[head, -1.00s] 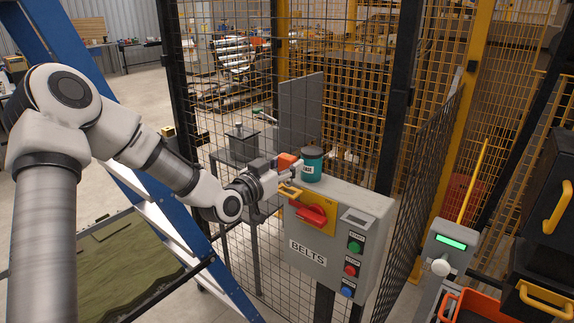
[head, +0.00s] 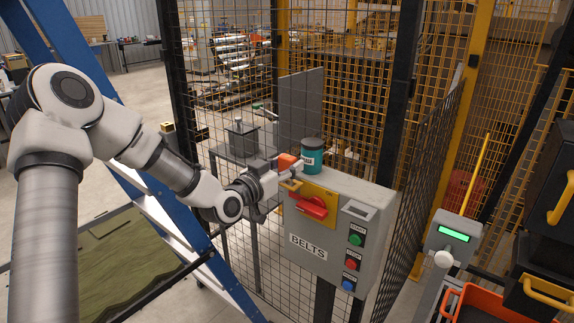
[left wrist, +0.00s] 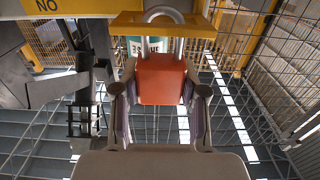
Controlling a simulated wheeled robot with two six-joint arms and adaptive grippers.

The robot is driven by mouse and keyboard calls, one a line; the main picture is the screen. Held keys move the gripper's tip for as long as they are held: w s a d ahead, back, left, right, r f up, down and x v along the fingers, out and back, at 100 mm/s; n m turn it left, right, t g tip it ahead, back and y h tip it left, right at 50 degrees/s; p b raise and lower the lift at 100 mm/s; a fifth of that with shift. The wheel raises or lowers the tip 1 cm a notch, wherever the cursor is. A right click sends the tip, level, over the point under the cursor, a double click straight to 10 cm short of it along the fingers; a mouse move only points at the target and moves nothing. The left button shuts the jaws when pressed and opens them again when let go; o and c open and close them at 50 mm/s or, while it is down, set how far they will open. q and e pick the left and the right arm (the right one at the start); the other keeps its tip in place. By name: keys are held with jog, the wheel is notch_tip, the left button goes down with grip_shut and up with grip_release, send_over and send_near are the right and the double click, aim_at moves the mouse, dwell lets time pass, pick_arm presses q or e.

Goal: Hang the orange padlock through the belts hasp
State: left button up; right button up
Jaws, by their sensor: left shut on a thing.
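The orange padlock (head: 286,161) is held in my left gripper (head: 277,170), beside the top left edge of the grey BELTS box (head: 318,268). In the left wrist view the orange padlock body (left wrist: 161,79) sits between the two fingers (left wrist: 160,100), with its silver shackle (left wrist: 180,46) pointing to the yellow hasp tab (left wrist: 130,25). The shackle's curved top shows at the tab, its legs on the near side. I cannot tell whether it passes through the hole. The hasp is partly hidden in the head view (head: 291,186). My right gripper is out of view.
A teal can (head: 312,158) stands on the box top, close to the padlock. A red rotary handle (head: 311,208) sticks out from its front, beside several buttons. Mesh fence (head: 340,100) stands behind. A grey post with a green display (head: 452,237) is at the right.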

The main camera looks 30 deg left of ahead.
pick_arm(q)
jog(key=shift+f+b, duration=1)
jog(key=shift+f, duration=0.25)
jog(key=o, duration=1.3)
jog(key=s, duration=0.7)
jog(key=shift+s+a, duration=0.25)
